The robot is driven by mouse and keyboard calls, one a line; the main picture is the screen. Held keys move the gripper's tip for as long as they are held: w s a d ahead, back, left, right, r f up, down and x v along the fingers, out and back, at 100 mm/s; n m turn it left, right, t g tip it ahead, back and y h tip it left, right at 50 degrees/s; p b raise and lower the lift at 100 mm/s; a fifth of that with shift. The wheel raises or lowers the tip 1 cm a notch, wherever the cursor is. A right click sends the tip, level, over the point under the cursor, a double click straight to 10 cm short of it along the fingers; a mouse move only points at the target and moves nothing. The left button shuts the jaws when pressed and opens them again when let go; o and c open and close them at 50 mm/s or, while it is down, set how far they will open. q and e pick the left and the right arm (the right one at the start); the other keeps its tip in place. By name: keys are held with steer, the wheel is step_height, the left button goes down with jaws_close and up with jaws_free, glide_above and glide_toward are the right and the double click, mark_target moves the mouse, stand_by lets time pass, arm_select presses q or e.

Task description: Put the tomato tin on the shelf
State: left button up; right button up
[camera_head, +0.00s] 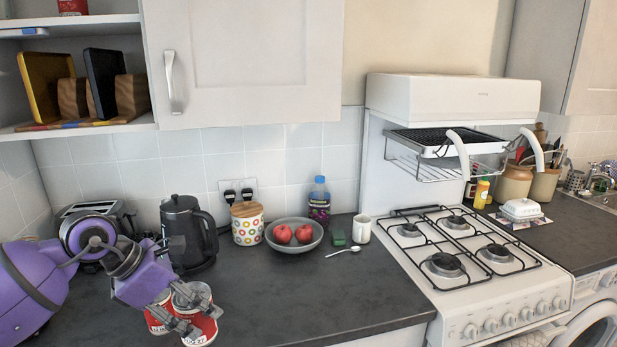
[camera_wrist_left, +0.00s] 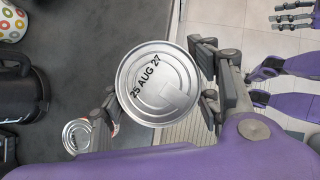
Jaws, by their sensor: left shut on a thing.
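A red-labelled tin (camera_head: 206,328) with a silver lid is held in my left gripper (camera_head: 182,312) at the front of the dark counter. In the left wrist view its lid (camera_wrist_left: 158,84), stamped "25 AUG 27", sits between the gripper's fingers. A second red tin (camera_head: 158,318) stands just behind and left of it, partly hidden by the gripper; it also shows in the left wrist view (camera_wrist_left: 77,136). The open shelf (camera_head: 90,124) is at the upper left, under a cupboard level. My right gripper (camera_wrist_left: 277,46) shows only in the left wrist view, with its fingers apart and empty.
The shelf holds yellow and dark boards (camera_head: 104,80) in a wooden rack. A black kettle (camera_head: 186,232) and a toaster (camera_head: 98,212) stand behind my left arm. A bowl of red fruit (camera_head: 293,236) is farther right. The counter's front middle (camera_head: 300,300) is clear.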

arm_select(q)
steer(key=s+d+f+m+g, duration=0.2)
steer(key=s+f+m+g, duration=0.55)
steer(key=m, duration=0.75)
steer(key=s+d+r+m+g+y, duration=0.2)
steer(key=s+d+r+m+y, duration=0.1)
steer(key=m, duration=0.6)
steer(key=d+r+y, duration=0.1)
steer(key=y, duration=0.1)
steer(key=shift+d+m+g+y, duration=0.15)
steer(key=shift+m+g+y, duration=0.15)
steer(key=shift+m+g, duration=0.1)
steer(key=shift+r, duration=0.1)
